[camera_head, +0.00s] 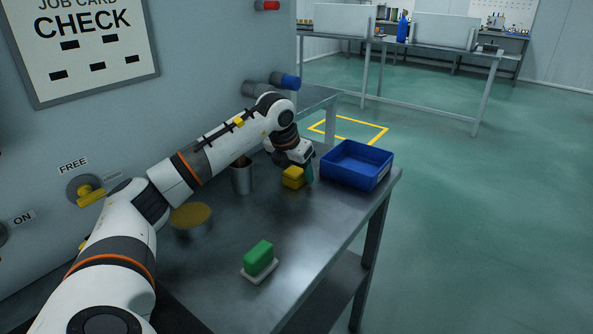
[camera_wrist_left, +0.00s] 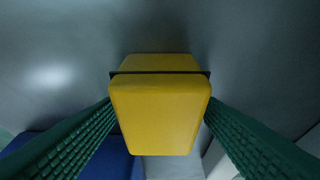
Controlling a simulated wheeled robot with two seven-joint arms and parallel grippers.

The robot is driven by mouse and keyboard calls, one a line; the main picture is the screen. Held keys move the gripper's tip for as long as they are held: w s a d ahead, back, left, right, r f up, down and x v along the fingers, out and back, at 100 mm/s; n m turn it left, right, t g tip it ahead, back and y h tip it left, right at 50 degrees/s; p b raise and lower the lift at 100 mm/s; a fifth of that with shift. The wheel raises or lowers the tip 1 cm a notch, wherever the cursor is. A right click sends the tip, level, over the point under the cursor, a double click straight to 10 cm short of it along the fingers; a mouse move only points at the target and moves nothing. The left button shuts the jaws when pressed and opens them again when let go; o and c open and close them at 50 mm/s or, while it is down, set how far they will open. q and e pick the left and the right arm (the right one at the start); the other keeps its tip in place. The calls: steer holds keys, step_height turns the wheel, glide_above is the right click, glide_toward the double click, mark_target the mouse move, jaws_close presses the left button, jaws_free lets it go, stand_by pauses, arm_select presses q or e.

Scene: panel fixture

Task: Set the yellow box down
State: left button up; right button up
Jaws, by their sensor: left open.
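The yellow box (camera_head: 293,177) rests on the metal table, left of the blue bin, in the head view. In the left wrist view the yellow box (camera_wrist_left: 160,112) fills the middle, with a dark band across its far part. My left gripper (camera_head: 301,170) is at the yellow box, and its green ridged fingers (camera_wrist_left: 160,135) stand one on each side of it. The fingers are open. Whether they touch the box's sides I cannot tell. My right gripper is not in view.
A blue bin (camera_head: 357,165) stands close to the right of the box at the table's edge. A metal cup (camera_head: 242,178), a yellow-topped round tin (camera_head: 191,219) and a green block (camera_head: 258,257) on a small white tray are on the table (camera_head: 300,225). A panel (camera_head: 200,60) rises at left.

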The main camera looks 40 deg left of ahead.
arm_select(q)
steer(key=shift+s+r, duration=0.15)
steer(key=shift+r, duration=0.3)
steer(key=p+v, duration=0.1)
steer(key=v, duration=1)
steer(key=shift+p, duration=0.4)
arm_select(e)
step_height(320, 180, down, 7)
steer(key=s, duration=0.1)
arm_select(q)
steer(key=shift+s+r, duration=0.1)
steer(key=shift+r, duration=0.05)
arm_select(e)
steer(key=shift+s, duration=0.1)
